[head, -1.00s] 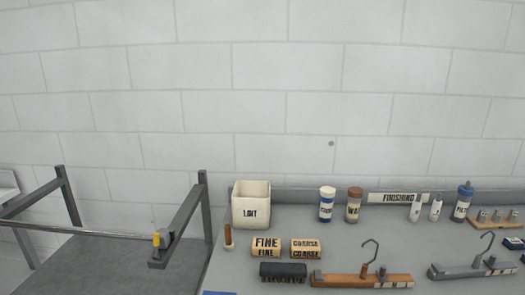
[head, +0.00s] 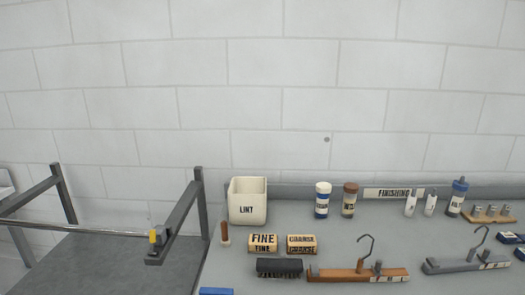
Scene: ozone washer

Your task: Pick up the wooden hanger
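The wooden hanger (head: 335,274) lies on the grey table in the lower right part of the head view. It is brown with a dark metal hook standing up from its middle and a pale lettered strip at its right end. A similar grey hanger (head: 462,265) lies to its right, also with a raised hook. Neither of my grippers is in view, and nothing is touching the wooden hanger.
A black brush (head: 279,267) lies close to the wooden hanger's left end. Behind are blocks marked FINE (head: 262,243) and COARSE (head: 301,244), a LINT bin (head: 247,202) and several bottles. A metal frame (head: 178,218) stands left of the grey table (head: 350,225).

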